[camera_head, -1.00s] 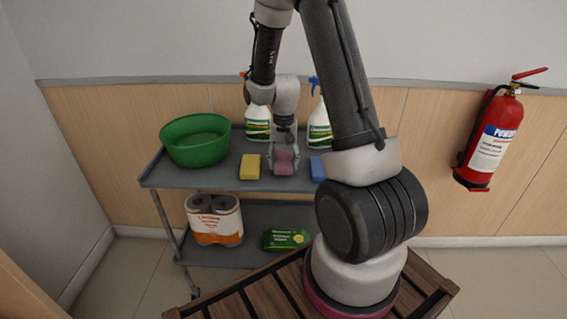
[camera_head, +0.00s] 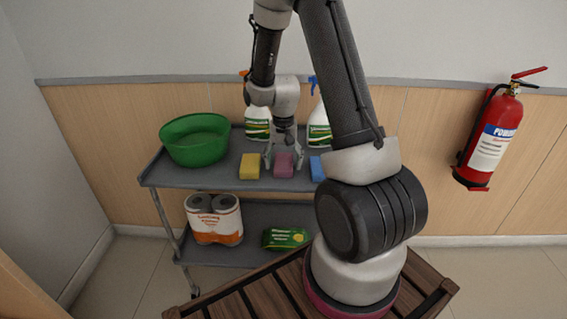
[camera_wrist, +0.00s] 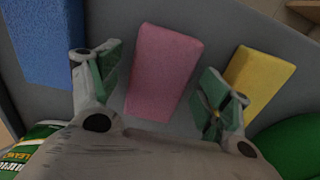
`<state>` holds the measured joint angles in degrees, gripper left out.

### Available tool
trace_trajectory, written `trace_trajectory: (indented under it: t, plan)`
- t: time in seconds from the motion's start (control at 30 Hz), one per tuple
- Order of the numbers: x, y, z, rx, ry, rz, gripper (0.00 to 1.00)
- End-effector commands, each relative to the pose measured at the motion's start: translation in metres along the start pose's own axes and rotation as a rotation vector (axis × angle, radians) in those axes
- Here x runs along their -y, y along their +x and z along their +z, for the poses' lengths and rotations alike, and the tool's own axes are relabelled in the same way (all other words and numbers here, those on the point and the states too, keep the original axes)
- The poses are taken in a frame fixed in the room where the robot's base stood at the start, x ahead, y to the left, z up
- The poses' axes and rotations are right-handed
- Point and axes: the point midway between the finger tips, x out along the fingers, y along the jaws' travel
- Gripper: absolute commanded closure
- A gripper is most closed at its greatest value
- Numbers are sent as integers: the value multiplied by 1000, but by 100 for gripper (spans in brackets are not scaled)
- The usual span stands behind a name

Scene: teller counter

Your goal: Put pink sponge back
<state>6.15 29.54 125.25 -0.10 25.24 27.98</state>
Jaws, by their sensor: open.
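The pink sponge (camera_head: 284,165) lies on the grey top shelf of the cart (camera_head: 225,181), between a yellow sponge (camera_head: 250,167) and a blue sponge (camera_head: 317,168). My gripper (camera_head: 284,156) is just above and behind it. In the wrist view the pink sponge (camera_wrist: 160,72) sits between my open fingers (camera_wrist: 158,92), with a gap on each side. The yellow sponge (camera_wrist: 259,80) is beyond the right finger and the blue sponge (camera_wrist: 42,42) beyond the left one.
A green basin (camera_head: 195,140) stands at the shelf's left. Spray bottles (camera_head: 257,124) (camera_head: 319,128) stand behind the sponges. The lower shelf holds paper rolls (camera_head: 214,220) and a green packet (camera_head: 287,238). A fire extinguisher (camera_head: 488,140) hangs on the right wall.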

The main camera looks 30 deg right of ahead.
Motion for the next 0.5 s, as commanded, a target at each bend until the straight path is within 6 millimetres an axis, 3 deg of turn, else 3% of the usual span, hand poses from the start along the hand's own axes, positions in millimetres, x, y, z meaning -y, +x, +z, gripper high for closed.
trace_trajectory:
  t: [0.3, 0.5]
  plan:
    - [1, -68, -1, -6, 0, -3, 22]
    - [0, -102, -1, -3, 0, -2, 22]
